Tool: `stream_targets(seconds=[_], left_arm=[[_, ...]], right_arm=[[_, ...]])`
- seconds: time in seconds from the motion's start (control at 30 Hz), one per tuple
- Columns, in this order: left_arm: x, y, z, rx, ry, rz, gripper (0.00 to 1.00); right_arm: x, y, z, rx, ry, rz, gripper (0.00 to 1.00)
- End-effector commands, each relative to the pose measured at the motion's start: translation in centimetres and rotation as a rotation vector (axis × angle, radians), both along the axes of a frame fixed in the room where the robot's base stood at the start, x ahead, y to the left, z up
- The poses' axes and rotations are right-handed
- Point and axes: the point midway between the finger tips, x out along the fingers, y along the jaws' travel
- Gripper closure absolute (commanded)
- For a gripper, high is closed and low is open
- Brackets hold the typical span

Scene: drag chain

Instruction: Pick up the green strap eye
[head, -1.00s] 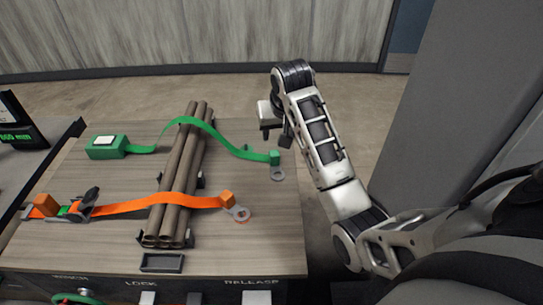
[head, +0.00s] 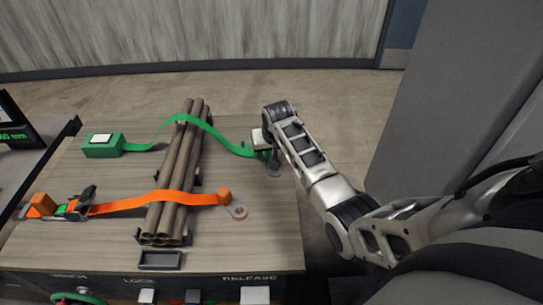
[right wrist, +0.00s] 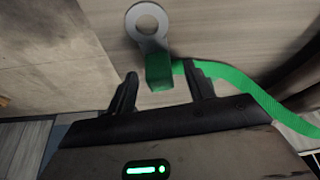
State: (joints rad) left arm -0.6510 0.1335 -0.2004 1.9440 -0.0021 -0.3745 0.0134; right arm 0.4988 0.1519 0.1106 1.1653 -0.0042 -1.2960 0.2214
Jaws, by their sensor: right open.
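The green strap (head: 220,134) runs from a green box (head: 103,146) over the brown tube bundle to its eye end at the table's right side. In the right wrist view the green strap eye is a grey metal ring (right wrist: 147,22) with a green block (right wrist: 159,72) at its base. My right gripper (right wrist: 163,84) is open, its two dark fingers on either side of the green block's lower end; I cannot tell whether they touch it. In the head view my right gripper (head: 268,155) partly covers the eye. My left gripper is not in view.
An orange strap (head: 150,203) crosses the brown tubes (head: 178,180) nearer the front, ending in an orange block and a metal eye (head: 238,211). A dark tray (head: 160,260) lies at the front edge. Bare table (head: 265,240) is free at the front right.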

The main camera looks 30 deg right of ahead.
Motion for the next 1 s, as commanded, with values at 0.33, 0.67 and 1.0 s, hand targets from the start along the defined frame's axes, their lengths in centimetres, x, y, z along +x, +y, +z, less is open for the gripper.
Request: stream_targets(seconds=[0.33,0.67,1.0], left_arm=[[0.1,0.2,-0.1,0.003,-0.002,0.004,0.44],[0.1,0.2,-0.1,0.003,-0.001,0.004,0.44],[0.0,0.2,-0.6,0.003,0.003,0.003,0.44]], right_arm=[[0.1,-0.1,-0.2,-0.001,-0.001,0.0,0.7],[0.1,-0.1,-0.1,-0.001,-0.001,0.0,0.96],[0.2,-0.1,2.4,-0.003,-0.007,0.0,0.96]])
